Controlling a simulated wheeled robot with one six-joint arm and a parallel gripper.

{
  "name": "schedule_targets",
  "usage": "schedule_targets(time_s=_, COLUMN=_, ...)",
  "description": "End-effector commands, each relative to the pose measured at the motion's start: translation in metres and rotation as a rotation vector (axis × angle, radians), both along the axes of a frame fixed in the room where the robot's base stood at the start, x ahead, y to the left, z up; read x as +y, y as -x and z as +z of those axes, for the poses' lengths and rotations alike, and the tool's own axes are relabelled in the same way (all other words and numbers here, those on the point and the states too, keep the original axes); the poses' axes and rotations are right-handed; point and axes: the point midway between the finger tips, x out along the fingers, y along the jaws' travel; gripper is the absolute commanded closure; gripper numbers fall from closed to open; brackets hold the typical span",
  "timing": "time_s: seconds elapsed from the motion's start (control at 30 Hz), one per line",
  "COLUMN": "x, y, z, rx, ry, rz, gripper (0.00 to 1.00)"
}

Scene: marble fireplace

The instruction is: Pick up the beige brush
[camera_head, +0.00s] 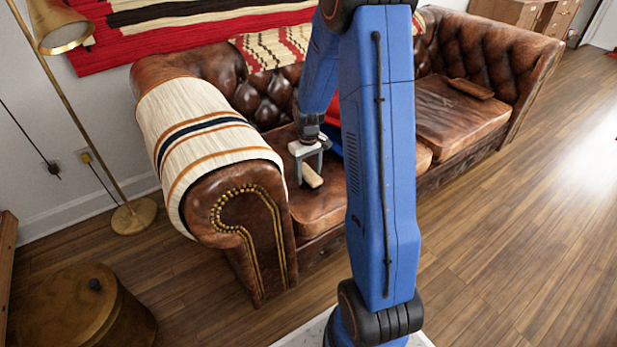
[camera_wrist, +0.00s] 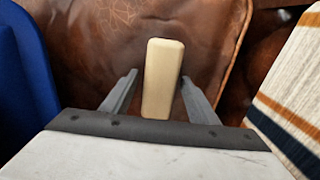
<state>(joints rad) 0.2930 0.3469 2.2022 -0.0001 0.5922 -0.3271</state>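The beige brush (camera_head: 311,175) lies on the brown leather sofa seat, close to the sofa's left armrest. In the wrist view the brush (camera_wrist: 162,78) is a pale block seen lengthwise, with its near end between the fingers. My gripper (camera_head: 310,172) is over the seat, pointing down at the brush. In the wrist view my gripper (camera_wrist: 158,92) is open, with one finger on each side of the brush and a gap on both sides. I cannot tell how far the fingertips are above the seat.
The sofa armrest (camera_head: 240,200) with a striped blanket (camera_head: 195,125) rises left of the gripper. A blue item (camera_wrist: 22,70) is at the left of the wrist view. A brass lamp (camera_head: 133,215) and a round wooden piece (camera_head: 85,310) stand left. Floor at right is clear.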

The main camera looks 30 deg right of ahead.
Motion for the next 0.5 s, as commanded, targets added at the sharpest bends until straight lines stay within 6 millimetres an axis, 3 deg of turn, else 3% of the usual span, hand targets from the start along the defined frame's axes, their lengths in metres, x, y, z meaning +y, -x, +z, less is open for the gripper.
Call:
schedule_targets(time_s=0.03, x=0.0, y=0.0, z=0.0001, rx=0.0, ry=0.0, rz=0.0, gripper=0.6)
schedule_targets(time_s=0.13, x=0.0, y=0.0, z=0.0002, rx=0.0, ry=0.0, rz=0.0, gripper=0.84)
schedule_targets(time_s=0.17, x=0.0, y=0.0, z=0.0002, rx=0.0, ry=0.0, rz=0.0, gripper=0.87)
schedule_targets(time_s=0.5, x=-0.0001, y=-0.0003, z=0.0056, rx=-0.001, ry=0.0, rz=0.0, gripper=0.87)
